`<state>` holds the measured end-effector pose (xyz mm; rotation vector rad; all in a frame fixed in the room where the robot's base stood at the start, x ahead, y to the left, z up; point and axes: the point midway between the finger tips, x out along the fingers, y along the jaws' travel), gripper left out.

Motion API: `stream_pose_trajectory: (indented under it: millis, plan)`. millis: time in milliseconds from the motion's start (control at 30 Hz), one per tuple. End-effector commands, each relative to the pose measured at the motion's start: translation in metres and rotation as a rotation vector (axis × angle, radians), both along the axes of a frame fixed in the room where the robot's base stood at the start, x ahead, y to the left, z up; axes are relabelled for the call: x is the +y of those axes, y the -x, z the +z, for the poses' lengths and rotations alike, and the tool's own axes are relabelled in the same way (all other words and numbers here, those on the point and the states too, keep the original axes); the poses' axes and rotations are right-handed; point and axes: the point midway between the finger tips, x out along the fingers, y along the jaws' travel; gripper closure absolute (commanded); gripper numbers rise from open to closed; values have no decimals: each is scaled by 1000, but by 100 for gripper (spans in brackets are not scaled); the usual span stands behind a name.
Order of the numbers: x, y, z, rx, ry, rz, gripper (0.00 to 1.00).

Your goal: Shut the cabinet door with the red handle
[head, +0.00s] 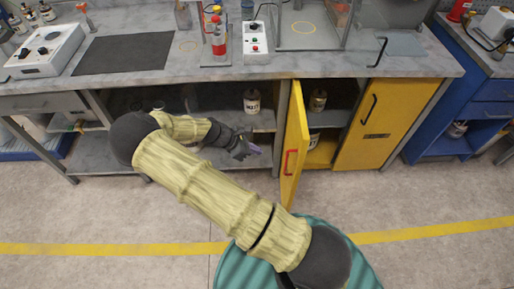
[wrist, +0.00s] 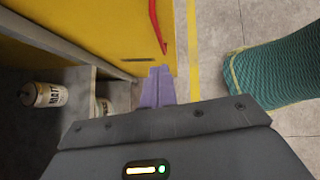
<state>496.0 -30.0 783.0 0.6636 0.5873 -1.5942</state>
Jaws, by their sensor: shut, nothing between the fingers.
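The yellow cabinet door with the red handle (head: 295,150) stands swung open toward me below the grey bench. Its red handle (head: 289,162) is on the face turned left, and it also shows in the wrist view (wrist: 157,25). My gripper (head: 255,149) is at the left of the open door, apart from the handle in the head view. In the wrist view my purple fingers (wrist: 158,88) are together and empty, close to the edge of the yellow door panel (wrist: 95,25). I cannot tell whether they touch it.
A second yellow door (head: 385,125) with a black handle is shut to the right. Bottles stand on the shelves inside the cabinet and on the open shelf (head: 262,120) to its left. A blue cabinet (head: 430,140) is at the far right.

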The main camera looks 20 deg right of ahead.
Motion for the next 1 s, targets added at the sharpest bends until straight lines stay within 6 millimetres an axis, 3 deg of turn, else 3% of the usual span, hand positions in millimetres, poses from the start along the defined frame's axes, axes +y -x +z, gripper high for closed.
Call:
stream_pose_trajectory:
  millis: [400, 633, 1000]
  plan:
    - [-53, 8, -52, 2, 3, -2, 100]
    - [-85, 11, -51, 0, 0, -3, 100]
    - [-91, 11, -52, 0, -1, 0, 100]
